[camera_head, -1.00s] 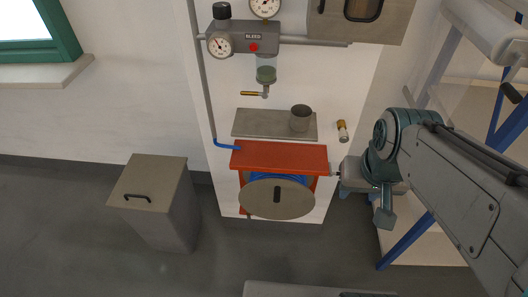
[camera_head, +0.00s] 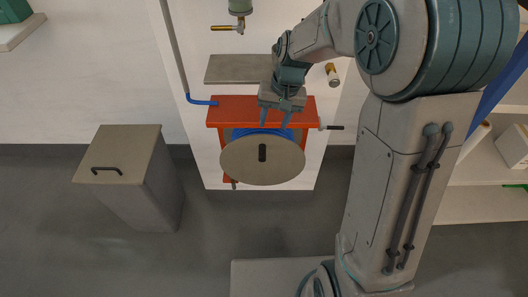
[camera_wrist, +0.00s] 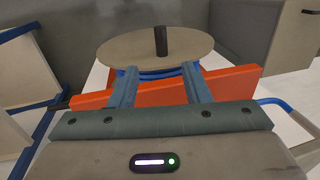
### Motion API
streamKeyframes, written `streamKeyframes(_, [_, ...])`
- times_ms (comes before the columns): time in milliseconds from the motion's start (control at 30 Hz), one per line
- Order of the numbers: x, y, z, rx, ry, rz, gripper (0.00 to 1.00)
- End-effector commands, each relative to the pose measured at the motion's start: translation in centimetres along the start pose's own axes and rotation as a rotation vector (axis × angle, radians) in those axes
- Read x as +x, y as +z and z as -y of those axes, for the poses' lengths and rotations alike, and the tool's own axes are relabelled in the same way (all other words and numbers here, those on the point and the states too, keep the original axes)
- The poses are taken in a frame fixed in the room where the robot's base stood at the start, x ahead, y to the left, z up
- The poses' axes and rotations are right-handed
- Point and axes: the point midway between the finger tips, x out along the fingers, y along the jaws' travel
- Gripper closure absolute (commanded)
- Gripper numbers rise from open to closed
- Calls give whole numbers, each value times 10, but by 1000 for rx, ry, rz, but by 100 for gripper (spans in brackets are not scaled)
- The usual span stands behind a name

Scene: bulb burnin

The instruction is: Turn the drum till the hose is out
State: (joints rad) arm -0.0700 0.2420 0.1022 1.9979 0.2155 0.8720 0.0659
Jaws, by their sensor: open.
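The hose drum has a round tan front disc (camera_head: 262,160) with a black knob (camera_head: 262,153) standing out from it. Blue hose (camera_head: 240,132) shows wound behind the disc, under the red bracket (camera_head: 232,112). In the wrist view the disc (camera_wrist: 125,47), its black knob (camera_wrist: 161,40) and the red bracket (camera_wrist: 235,82) lie ahead. My gripper (camera_head: 276,121) is open and empty above the drum, its fingers pointing down in front of the bracket. In the wrist view the two blue fingers (camera_wrist: 160,78) are apart, with blue hose visible between them. I cannot tell whether they touch anything.
A black-handled pin (camera_head: 335,127) sticks out at the bracket's right end. A blue pipe end (camera_head: 200,101) meets its left. A grey shelf (camera_head: 235,69) is above. A lidded bin (camera_head: 125,155) stands left, with free floor between. Shelving (camera_head: 480,205) stands right.

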Motion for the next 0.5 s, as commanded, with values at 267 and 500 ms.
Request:
streamKeyframes(267, [35, -1, 1, 1, -3, 8, 57])
streamKeyframes(500, [88, -1, 1, 0, -3, 8, 57])
